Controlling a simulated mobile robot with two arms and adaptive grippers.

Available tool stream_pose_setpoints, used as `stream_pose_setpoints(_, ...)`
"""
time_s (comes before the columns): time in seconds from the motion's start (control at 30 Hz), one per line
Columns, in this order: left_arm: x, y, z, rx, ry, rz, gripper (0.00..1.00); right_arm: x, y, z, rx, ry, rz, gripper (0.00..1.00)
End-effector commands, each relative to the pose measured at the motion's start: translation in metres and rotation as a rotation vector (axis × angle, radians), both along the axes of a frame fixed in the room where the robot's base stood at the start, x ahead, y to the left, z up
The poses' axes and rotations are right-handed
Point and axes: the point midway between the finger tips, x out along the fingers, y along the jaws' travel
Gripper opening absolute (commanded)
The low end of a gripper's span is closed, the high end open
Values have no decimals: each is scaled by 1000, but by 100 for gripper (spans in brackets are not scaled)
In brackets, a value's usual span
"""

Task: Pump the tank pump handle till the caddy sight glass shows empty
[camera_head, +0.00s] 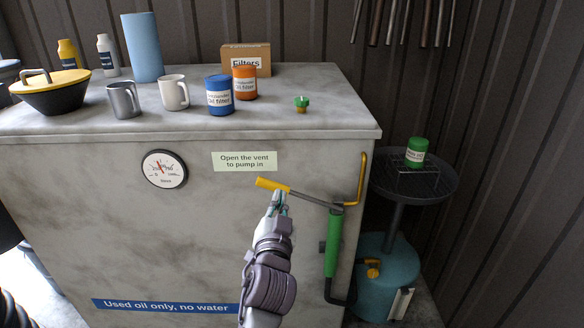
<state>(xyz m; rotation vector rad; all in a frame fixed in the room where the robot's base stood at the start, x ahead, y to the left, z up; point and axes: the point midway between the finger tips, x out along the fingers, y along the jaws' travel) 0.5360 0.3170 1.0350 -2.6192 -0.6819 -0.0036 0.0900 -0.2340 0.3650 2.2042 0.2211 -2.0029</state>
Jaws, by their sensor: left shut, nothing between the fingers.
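The tank pump has a green upright body (334,242) on the tank's front and a grey lever ending in a yellow handle grip (271,185). The lever slopes gently up to the left. My left gripper (279,199) is at the right end of the yellow grip, just below the lever. Its fingers are shut and hold nothing; I cannot tell whether they touch the lever. The teal caddy (371,292) stands on the floor at the right. A pale upright strip on it (402,303) may be the sight glass; its level is too small to read. My right gripper is not in view.
The grey tank (215,225) bears a dial gauge (165,168) and a vent label (244,161). A green-and-yellow cap (301,103), mugs, filters and bottles stand on its top. The caddy's dark drain pan (435,185) holds a green filter (416,152).

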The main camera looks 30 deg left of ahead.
Motion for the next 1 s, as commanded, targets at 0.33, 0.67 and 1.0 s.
stream_pose_setpoints(0.33,-1,2,10,11,-19,7,0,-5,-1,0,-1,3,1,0)
stream_pose_setpoints(0.67,23,14,16,14,-18,7,0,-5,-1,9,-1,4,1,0)
stream_pose_setpoints(1.0,86,48,25,13,-17,8,0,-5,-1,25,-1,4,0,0)
